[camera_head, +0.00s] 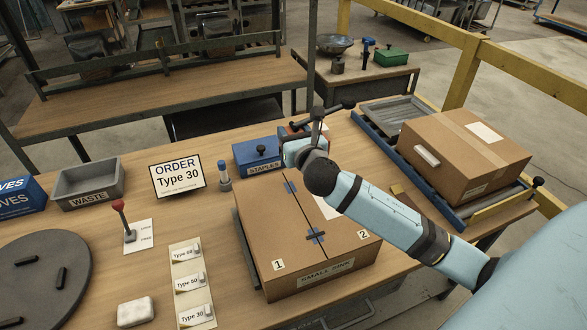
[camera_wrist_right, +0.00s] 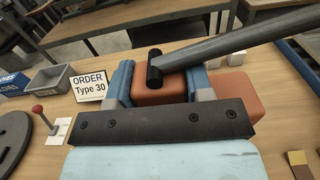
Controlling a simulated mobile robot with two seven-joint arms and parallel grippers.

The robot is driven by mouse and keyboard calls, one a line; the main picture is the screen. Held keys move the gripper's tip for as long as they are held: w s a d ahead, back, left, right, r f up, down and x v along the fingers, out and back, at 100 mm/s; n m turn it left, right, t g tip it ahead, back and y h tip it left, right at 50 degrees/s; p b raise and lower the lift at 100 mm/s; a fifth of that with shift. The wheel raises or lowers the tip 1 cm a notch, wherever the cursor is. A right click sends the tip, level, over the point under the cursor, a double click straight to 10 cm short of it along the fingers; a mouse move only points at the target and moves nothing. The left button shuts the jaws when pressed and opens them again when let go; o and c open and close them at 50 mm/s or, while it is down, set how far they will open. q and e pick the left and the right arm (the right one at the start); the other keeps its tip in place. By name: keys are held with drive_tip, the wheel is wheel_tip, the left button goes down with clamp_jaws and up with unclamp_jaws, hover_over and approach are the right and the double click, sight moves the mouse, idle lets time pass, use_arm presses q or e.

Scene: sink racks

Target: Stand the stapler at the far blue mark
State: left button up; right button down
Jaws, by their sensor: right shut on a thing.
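My right gripper (camera_head: 293,146) is shut on the stapler (camera_head: 289,131), held above the table just beyond the carton. In the right wrist view, the stapler's orange-brown body (camera_wrist_right: 160,90) sits between the two blue fingers of the gripper (camera_wrist_right: 161,84); a grey bar with a black end crosses over it. The stapler's underside is hidden. The closed carton (camera_head: 282,238) labelled SMALL SINK stands in front. My left gripper is not in view.
A blue STAPLES box (camera_head: 258,154) and an ORDER Type 30 sign (camera_head: 177,176) stand left of the gripper. A grey WASTE bin (camera_head: 88,184) is farther left. Another carton (camera_head: 465,150) rests on the rack at right. Type cards (camera_head: 190,283) lie left of the carton.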

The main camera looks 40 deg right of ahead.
wheel_tip(320, 180, down, 5)
drive_tip(key=shift+f+b, duration=0.1)
drive_tip(key=shift+b, duration=0.3)
drive_tip(key=shift+f+b, duration=0.6)
drive_tip(key=shift+f, duration=1.9)
drive_tip(key=c, duration=0.5)
unclamp_jaws()
drive_tip(key=shift+f, duration=0.1)
